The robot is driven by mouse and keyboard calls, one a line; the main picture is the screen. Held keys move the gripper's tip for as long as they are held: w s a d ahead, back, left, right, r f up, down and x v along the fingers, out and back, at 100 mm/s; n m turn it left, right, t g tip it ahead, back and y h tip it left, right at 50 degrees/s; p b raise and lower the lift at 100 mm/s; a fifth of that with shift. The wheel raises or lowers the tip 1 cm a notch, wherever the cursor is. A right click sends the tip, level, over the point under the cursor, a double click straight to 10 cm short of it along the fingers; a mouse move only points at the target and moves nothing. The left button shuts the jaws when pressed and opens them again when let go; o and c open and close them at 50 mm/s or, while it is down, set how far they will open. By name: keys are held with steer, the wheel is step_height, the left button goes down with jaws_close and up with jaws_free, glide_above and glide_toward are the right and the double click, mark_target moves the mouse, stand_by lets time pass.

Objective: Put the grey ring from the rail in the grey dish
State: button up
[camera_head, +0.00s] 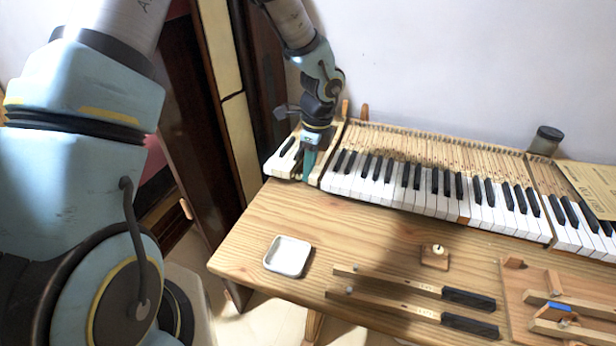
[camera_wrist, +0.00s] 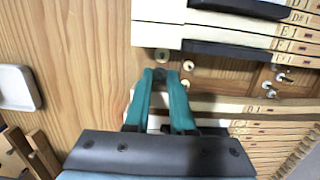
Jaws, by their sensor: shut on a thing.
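My gripper (camera_head: 308,168) is pointed down at the left end of the keyboard, in a gap among the keys. In the wrist view its teal fingertips (camera_wrist: 160,76) are close together on a small dark grey ring (camera_wrist: 160,75), mostly hidden between them. Small round pale pieces (camera_wrist: 188,66) sit on the wood beside the fingertips. The grey dish (camera_head: 288,256), a pale square tray with rounded corners, lies empty on the table's front left. It also shows at the left edge of the wrist view (camera_wrist: 33,88).
White and black piano keys (camera_head: 400,185) run along the back of the table (camera_head: 350,250). Loose key sticks (camera_head: 400,285) lie at the front, near a small wooden block (camera_head: 435,262). A dark jar (camera_head: 546,140) stands behind. The table between keyboard and dish is clear.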

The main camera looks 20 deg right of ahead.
steer(key=shift+r+p, duration=0.85)
steer(key=shift+r, duration=0.15)
step_height(320, 180, up, 6)
steer(key=p, duration=0.5)
steer(key=shift+p, duration=0.3)
